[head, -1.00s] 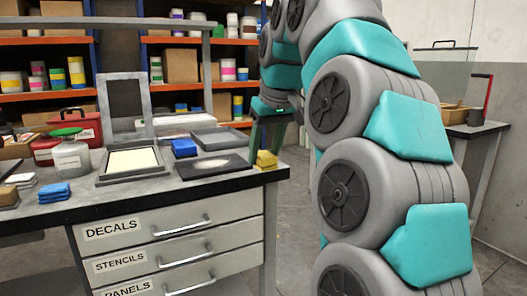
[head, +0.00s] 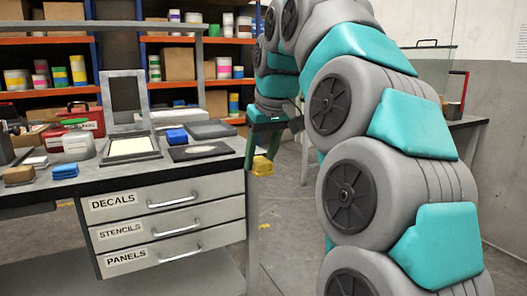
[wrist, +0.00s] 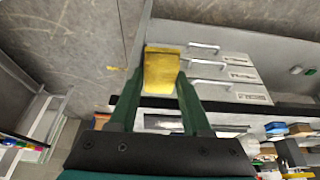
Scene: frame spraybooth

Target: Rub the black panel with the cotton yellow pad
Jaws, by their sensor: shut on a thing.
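The black panel (head: 200,151) lies flat on the bench top near its right front corner, with a pale dusty patch in its middle. My gripper (head: 266,153) is shut on the yellow pad (head: 263,167). It holds the pad in the air just beyond the bench's right end, to the right of the panel and apart from it. In the wrist view the pad (wrist: 162,70) sits between the two green fingers (wrist: 160,82), with drawer fronts and floor behind it.
The bench drawers (head: 170,199) face forward. An upright frame (head: 124,97) stands behind. Floor right of the bench is clear.

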